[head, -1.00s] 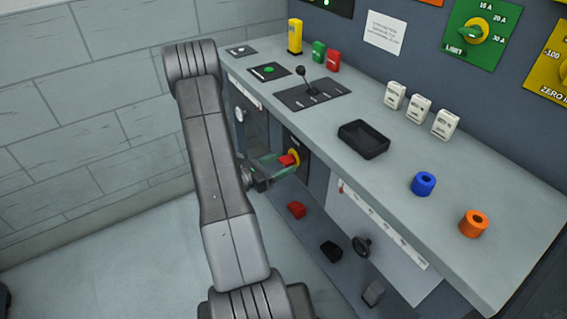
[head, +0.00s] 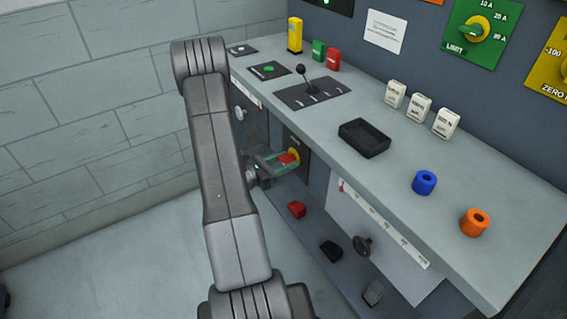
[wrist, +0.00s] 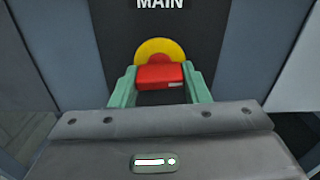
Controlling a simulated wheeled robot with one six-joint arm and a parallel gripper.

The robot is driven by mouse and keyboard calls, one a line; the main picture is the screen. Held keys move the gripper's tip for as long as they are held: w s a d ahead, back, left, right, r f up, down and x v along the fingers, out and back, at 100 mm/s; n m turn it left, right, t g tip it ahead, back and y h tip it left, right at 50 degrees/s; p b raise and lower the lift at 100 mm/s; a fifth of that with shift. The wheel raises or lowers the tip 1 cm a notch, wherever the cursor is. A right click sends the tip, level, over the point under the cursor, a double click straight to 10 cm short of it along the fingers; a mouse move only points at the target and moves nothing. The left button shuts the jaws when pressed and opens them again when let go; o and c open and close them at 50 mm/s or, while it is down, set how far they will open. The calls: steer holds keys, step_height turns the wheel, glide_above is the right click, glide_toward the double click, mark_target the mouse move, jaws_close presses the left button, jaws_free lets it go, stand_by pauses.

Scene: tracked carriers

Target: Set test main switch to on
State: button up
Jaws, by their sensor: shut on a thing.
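The main switch has a red handle (head: 289,158) on a yellow round plate (head: 295,153), set in a dark panel under the worktop. In the wrist view the red handle (wrist: 160,76) stands before the yellow plate (wrist: 160,50), under a white "MAIN" label (wrist: 160,3). My gripper (head: 284,162) is shut on the red handle. In the wrist view its green fingers (wrist: 160,84) lie on the left and right sides of the handle. The handle's far side and any position marks are hidden.
The worktop (head: 300,125) overhangs just above my gripper. A lever plate (head: 312,94) and a black tray (head: 364,138) are on it.

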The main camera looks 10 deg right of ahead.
steer(key=shift+m+b, duration=0.5)
steer(key=o, duration=1)
steer(key=shift+a, duration=0.1)
steer(key=v, duration=1.3)
steer(key=shift+s+a+p, duration=0.1)
steer(key=shift+a+p, duration=0.2)
steer(key=shift+d, duration=0.15)
steer(key=shift+x, duration=6.7)
